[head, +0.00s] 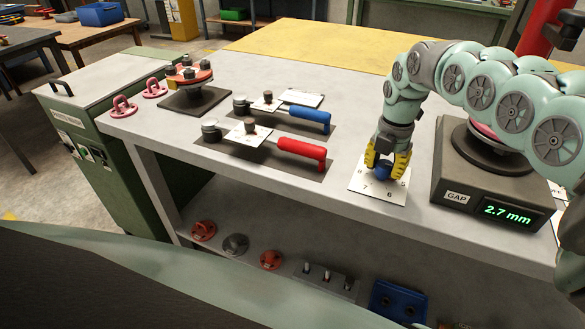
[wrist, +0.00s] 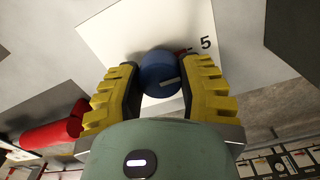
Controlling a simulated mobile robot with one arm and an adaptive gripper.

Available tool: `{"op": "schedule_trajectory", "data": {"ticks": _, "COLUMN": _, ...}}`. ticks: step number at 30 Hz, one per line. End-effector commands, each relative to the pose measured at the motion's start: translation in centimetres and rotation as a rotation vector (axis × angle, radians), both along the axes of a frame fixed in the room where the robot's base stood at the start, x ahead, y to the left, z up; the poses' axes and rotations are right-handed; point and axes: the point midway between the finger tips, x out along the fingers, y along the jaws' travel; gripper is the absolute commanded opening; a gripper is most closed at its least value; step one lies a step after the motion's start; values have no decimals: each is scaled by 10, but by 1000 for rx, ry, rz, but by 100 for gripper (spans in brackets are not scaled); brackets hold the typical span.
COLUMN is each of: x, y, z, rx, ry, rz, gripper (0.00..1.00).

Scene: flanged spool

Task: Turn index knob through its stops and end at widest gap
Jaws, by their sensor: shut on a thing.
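The blue index knob (wrist: 160,75) stands on a white numbered plate (wrist: 100,35). My gripper (wrist: 160,85) has its yellow-and-black fingers on both sides of the knob and is shut on it. A white line on the knob's face and a red mark beside it lie near the numeral 5. In the head view the knob (head: 383,172) is mostly hidden between the fingers of my gripper (head: 386,165), and the plate (head: 375,195) shows the numerals 8, 7, 6 and 5. The GAP display (head: 507,215) reads 2.7 mm on a dark box with a round flanged part on top.
A red-handled tool (head: 300,150) and a blue-handled tool (head: 308,117) lie left of the plate. A red round fixture (head: 188,75) stands on a dark base at the far left. Bare bench top lies in front of the tools. The dark gauge box (head: 460,170) is close on the right.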

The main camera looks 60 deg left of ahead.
Motion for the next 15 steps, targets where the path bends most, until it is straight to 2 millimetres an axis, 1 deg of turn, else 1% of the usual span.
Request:
{"op": "schedule_trajectory", "data": {"ticks": 4, "x": -2, "y": 0, "z": 0, "rx": -3, "ry": 6, "rz": 1, "gripper": 2}}
{"op": "schedule_trajectory", "data": {"ticks": 5, "x": -2, "y": 0, "z": 0, "rx": -3, "ry": 6, "rz": 1, "gripper": 42}}
{"op": "schedule_trajectory", "data": {"ticks": 13, "x": -1, "y": 0, "z": 0, "rx": -2, "ry": 3, "rz": 0, "gripper": 70}}
{"op": "schedule_trajectory", "data": {"ticks": 14, "x": -1, "y": 0, "z": 0, "rx": -2, "ry": 3, "rz": 0, "gripper": 72}}
{"op": "schedule_trajectory", "data": {"ticks": 15, "x": -1, "y": 0, "z": 0, "rx": -2, "ry": 3, "rz": 0, "gripper": 72}}
